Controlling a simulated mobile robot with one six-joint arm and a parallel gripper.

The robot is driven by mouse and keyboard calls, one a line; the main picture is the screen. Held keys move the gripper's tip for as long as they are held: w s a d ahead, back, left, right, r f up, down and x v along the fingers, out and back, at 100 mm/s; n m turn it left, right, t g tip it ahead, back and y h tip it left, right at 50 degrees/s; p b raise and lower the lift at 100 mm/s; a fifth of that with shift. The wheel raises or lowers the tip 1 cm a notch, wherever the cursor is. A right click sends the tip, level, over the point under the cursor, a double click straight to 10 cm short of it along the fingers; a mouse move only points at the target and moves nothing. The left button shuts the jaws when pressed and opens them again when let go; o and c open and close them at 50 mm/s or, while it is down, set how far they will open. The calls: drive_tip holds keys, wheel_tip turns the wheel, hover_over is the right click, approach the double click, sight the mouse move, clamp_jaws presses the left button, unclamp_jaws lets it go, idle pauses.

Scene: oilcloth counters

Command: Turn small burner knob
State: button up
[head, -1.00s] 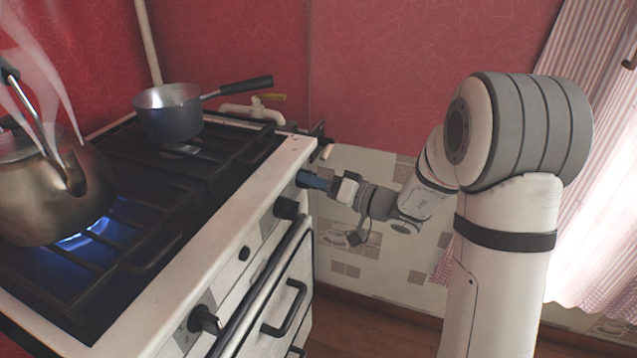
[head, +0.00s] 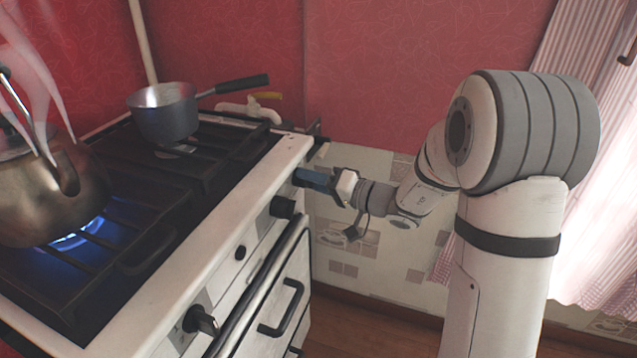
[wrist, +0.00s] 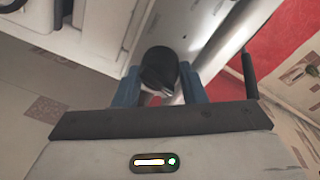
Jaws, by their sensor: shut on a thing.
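My gripper (head: 310,180) is at the far right end of the stove's front panel in the head view, its blue fingers against the panel. In the wrist view, my gripper (wrist: 162,95) has a finger on each side of a black burner knob (wrist: 158,68) and is shut on it. The head view hides this knob behind the fingers. Another black knob (head: 283,207) sits nearer on the panel, and a further black knob (head: 201,320) is at the front. The stove (head: 225,213) has a white top edge and dark grates.
A metal kettle (head: 45,195) steams over a lit blue flame (head: 78,238) at the left. A saucepan (head: 165,118) stands on the back grate. The oven handle (head: 262,285) runs below the panel.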

drive_tip(key=m, duration=0.3)
drive_tip(key=m+g+p, duration=0.1)
drive_tip(key=m, duration=0.2)
drive_tip(key=shift+a+r, duration=0.15)
drive_tip(key=shift+r, duration=0.05)
drive_tip(key=m+g+p, duration=0.1)
drive_tip(key=m+p, duration=0.2)
drive_tip(key=m, duration=0.2)
drive_tip(key=shift+r+m, duration=0.1)
drive_tip(key=shift+m, duration=0.2)
drive_tip(key=m+p, duration=0.3)
drive_tip(key=shift+g, duration=0.4)
drive_tip(key=m+p, duration=0.3)
drive_tip(key=shift+w+g+y+p, duration=0.1)
drive_tip(key=shift+g+y+p, duration=0.2)
drive_tip(key=m+p, duration=0.3)
drive_tip(key=shift+f+g, duration=0.25)
drive_tip(key=shift+g, duration=0.05)
drive_tip(key=shift+f+m, duration=0.1)
drive_tip(key=shift+m, duration=0.5)
drive_tip(key=shift+f+p, duration=0.1)
drive_tip(key=shift+p, duration=0.2)
